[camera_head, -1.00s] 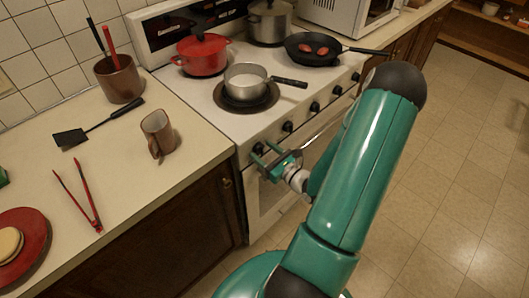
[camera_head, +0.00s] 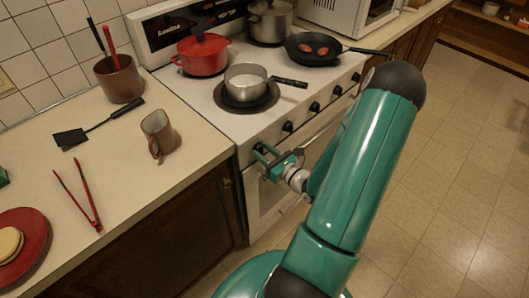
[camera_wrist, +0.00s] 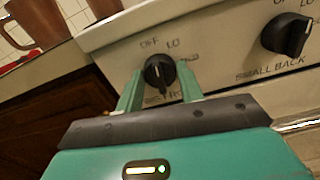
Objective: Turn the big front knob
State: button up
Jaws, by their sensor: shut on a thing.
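The black knob (camera_wrist: 158,73) at the left end of the stove's front panel sits between the two green fingers of my gripper (camera_wrist: 159,88) in the wrist view. The fingers are shut on its sides. "OFF" and "LO" are printed above it; the label below is partly hidden by the fingers. In the head view, my gripper (camera_head: 270,160) is at the stove's front left corner, at the leftmost knob (camera_head: 258,149), which is partly covered there.
A second knob (camera_wrist: 287,34), labelled "SMALL BACK", is to the right. A saucepan (camera_head: 246,80) stands on the front left burner, its handle pointing right. A red pot (camera_head: 203,57) and a frying pan (camera_head: 308,51) are behind.

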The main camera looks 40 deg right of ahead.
jog(key=m, duration=0.8)
jog(key=shift+m, duration=0.4)
jog(key=o, duration=0.9)
jog(key=shift+s, duration=0.1)
jog(key=shift+o, duration=0.5)
jog(key=shift+r, duration=0.1)
